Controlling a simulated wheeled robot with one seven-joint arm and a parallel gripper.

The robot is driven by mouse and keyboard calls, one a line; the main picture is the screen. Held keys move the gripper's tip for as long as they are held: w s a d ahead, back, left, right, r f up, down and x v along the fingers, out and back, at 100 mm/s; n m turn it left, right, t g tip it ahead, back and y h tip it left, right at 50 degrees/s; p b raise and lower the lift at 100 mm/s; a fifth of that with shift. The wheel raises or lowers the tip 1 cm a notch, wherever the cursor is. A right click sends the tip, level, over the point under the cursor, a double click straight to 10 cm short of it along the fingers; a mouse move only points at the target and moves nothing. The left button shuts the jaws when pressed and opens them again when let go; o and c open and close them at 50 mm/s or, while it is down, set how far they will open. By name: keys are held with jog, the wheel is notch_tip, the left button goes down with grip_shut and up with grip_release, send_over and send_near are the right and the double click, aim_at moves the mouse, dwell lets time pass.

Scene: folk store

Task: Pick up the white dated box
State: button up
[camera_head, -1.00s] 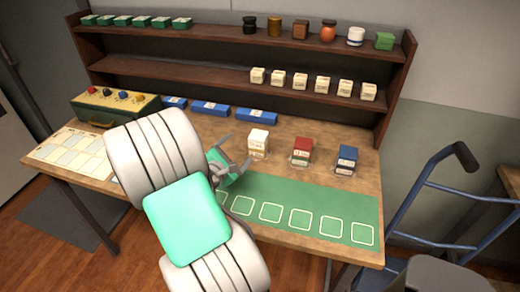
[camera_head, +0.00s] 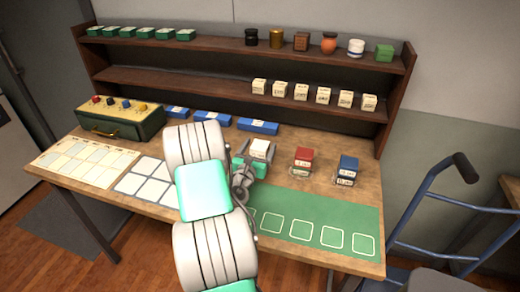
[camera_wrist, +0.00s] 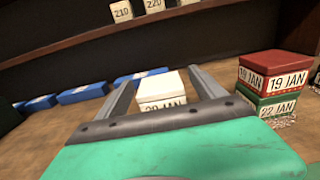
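The white dated box (camera_head: 260,149) stands on the wooden table, left of a red-topped box (camera_head: 302,157) and a blue-topped box (camera_head: 347,166). In the wrist view the white box (camera_wrist: 161,88) shows its white top and part of a date label; its lower front is hidden behind my gripper's body. My gripper (camera_wrist: 158,86) is open, with one finger on each side of the white box. I cannot tell whether the fingers touch it. In the head view my gripper (camera_head: 257,152) reaches the box from the front, and my arm covers part of the table.
The red-topped box (camera_wrist: 277,70) stands close on the right, stacked on a green dated box (camera_wrist: 271,103). Blue flat boxes (camera_head: 258,127) lie behind. A shelf (camera_head: 220,80) with small numbered boxes rises at the back. A green mat (camera_head: 315,215) lies in front.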

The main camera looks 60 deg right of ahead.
jog(key=c, duration=1.4)
jog(key=shift+c, duration=0.2)
